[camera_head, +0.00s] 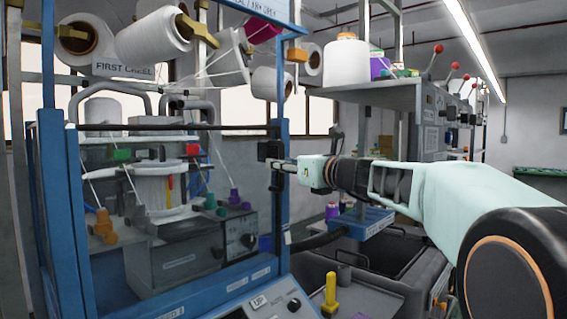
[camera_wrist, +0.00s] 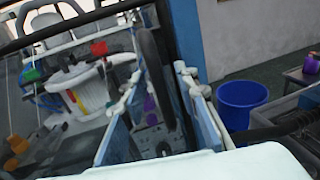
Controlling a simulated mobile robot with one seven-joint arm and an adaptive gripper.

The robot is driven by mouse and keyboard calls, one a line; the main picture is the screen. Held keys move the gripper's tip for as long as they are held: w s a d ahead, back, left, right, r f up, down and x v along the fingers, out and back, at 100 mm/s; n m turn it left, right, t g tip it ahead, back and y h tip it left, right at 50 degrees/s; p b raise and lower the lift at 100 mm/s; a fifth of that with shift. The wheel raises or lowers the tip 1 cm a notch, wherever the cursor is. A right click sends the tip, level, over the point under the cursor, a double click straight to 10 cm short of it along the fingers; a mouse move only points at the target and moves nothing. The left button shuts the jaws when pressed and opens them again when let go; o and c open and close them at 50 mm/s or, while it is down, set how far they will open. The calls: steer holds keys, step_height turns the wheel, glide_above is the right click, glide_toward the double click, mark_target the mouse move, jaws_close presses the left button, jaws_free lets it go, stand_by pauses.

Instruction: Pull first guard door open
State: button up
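The first guard door (camera_head: 62,200) is a blue-framed, see-through panel on the knitting machine at left, under the "FIRST" label. It appears closed. A black upright handle (camera_head: 270,150) is at its right side, by the blue post. My gripper (camera_head: 282,164) reaches in from the right and its tip is at this handle. In the wrist view, the two pale fingers of my gripper (camera_wrist: 158,95) stand apart, with the dark handle (camera_wrist: 155,75) between them. I see no clear grip on it; contact is hard to tell.
Yarn cones (camera_head: 155,35) hang above the door. A second grey machine (camera_head: 390,110) stands at right, behind my arm. A yellow peg (camera_head: 330,292) stands on the bench below. A blue bin (camera_wrist: 241,103) is on the floor beyond the post.

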steer(key=shift+w+a, duration=0.1)
steer(key=shift+a, duration=0.05)
steer(key=shift+c, duration=0.2)
jaws_close()
stand_by(0.3)
